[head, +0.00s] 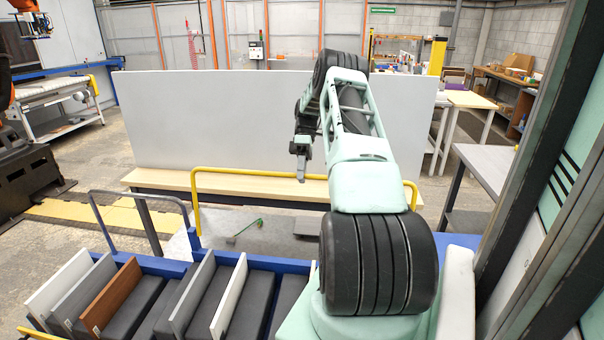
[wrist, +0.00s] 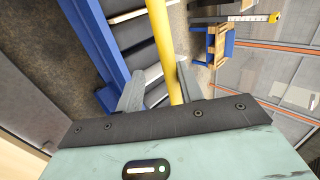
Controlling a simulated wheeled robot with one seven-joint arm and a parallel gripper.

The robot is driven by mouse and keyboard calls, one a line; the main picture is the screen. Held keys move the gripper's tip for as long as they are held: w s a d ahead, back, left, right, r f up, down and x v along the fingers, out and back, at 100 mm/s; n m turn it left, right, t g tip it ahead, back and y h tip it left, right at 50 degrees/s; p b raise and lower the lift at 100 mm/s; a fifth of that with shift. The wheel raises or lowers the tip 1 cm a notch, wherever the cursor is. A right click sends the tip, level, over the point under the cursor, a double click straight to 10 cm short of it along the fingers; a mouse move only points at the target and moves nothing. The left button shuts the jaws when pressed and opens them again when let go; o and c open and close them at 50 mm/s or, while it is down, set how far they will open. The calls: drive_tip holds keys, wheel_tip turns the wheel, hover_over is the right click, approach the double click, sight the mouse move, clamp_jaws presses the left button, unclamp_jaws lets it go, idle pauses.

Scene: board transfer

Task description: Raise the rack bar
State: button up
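The yellow rack bar (head: 245,173) is a bent tube that stands up at the back of the blue rack (head: 178,268), with its top running level. My gripper (head: 301,172) hangs fingers down at the middle of this top run. In the wrist view the yellow bar (wrist: 161,35) passes between the two separated fingers of my gripper (wrist: 158,88). The right finger looks close to the bar, and a gap shows on the left. I cannot tell whether either finger touches it. The bar's right end is partly hidden behind my arm.
Several boards, white, grey and brown (head: 112,298), stand upright in the rack's dark slots. A grey-blue hoop rail (head: 140,194) rises at the rack's left. A pale wooden bench (head: 160,181) with a large white panel (head: 215,115) stands behind the bar. Dark uprights stand at the right.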

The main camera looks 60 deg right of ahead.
drive_tip(key=b+v, duration=0.2)
drive_tip(key=v, duration=0.5)
drive_tip(key=shift+d+r, duration=0.15)
drive_tip(key=shift+r, duration=0.05)
idle(0.4)
